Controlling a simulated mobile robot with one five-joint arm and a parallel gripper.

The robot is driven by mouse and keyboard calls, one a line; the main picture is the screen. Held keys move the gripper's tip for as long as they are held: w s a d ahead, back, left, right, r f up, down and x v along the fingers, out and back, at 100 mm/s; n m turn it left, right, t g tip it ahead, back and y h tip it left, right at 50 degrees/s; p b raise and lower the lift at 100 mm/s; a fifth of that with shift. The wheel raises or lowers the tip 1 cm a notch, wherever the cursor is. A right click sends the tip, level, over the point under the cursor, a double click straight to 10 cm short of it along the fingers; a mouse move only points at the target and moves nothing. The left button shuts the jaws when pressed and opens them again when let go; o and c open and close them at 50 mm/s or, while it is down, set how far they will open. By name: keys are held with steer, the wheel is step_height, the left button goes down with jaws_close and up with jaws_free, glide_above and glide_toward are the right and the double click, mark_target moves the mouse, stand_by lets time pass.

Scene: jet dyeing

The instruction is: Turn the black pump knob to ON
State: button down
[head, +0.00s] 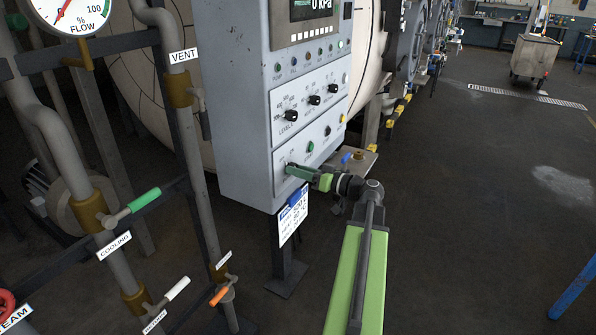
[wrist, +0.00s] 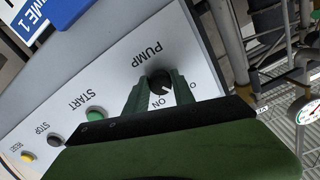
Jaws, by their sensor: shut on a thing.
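The black pump knob (wrist: 159,82) shows in the wrist view under the PUMP label, on the light panel (wrist: 120,75). The ON label and part of a second label starting with O sit beside it, close to my fingers. My gripper (wrist: 158,92) has one finger on each side of the knob and is shut on it. In the head view my gripper (head: 290,168) reaches the lower left of the grey control box (head: 235,100), where the fingers hide the knob. I cannot tell clearly which label the knob's pointer faces.
A green START button (wrist: 95,112), a dark STOP button (wrist: 54,139) and a yellow button (wrist: 27,157) lie along the same panel. Three black selector knobs (head: 314,99) are above. A white tag (head: 290,220) hangs below the box. Pipes with valves (head: 145,200) stand left; floor right is open.

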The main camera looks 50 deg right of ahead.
steer(key=m, duration=1.2)
steer(key=shift+a+r+m, duration=0.15)
steer(key=shift+m, duration=0.25)
stand_by(0.4)
steer(key=c, duration=1.1)
jaws_free()
steer(key=shift+o, duration=0.2)
steer(key=v, duration=1.7)
steer(key=shift+s, duration=0.25)
